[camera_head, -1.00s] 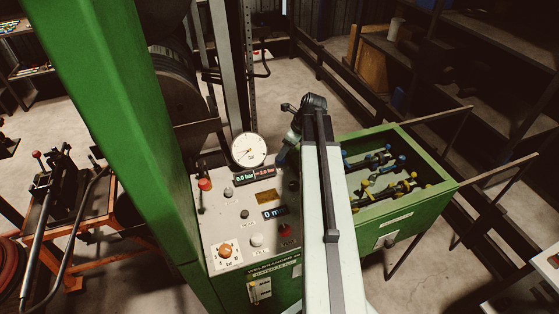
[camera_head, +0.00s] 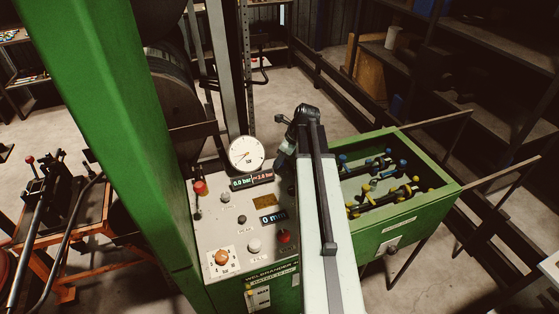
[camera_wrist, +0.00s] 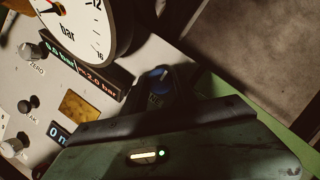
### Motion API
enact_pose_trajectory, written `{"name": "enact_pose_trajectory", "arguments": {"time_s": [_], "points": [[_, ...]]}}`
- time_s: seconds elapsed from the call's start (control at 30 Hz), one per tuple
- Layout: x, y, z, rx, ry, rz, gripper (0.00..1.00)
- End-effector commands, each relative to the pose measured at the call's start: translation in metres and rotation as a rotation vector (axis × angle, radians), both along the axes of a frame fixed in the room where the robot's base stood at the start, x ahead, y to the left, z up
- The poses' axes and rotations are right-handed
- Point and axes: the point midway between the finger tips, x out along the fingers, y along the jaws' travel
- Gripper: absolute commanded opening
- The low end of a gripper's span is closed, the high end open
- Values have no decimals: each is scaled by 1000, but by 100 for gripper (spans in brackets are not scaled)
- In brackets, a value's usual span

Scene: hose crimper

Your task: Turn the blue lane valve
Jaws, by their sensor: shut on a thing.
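A blue-topped knob (camera_wrist: 158,73), which I take to be the blue lane valve, shows in the wrist view beside the gauge and panel. My gripper (camera_wrist: 160,92) is at the knob, its dark fingers closed about it; the fingers and the knob's lower part are in shadow, so the exact contact is hard to see. In the head view the gripper end (camera_head: 283,160) is small and dark at the right edge of the control panel (camera_head: 215,243), and the knob cannot be made out there.
A round white gauge (camera_head: 246,154) stands at the panel's back. Digital displays, a red button (camera_head: 284,237) and an orange knob (camera_head: 221,257) are on the panel. A green bin (camera_head: 398,215) with blue- and yellow-ended parts stands to the right. A green post (camera_head: 110,130) rises at left.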

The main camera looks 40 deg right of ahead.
Motion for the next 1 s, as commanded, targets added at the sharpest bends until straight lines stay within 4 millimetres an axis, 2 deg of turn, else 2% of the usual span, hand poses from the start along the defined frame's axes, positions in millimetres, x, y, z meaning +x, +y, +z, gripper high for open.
{"name": "enact_pose_trajectory", "arguments": {"time_s": [0.27, 1.0], "points": [[2, -2, 0, 2, 1, 155, 0], [7, -4, 0, 0, 0, 851, 0]]}}
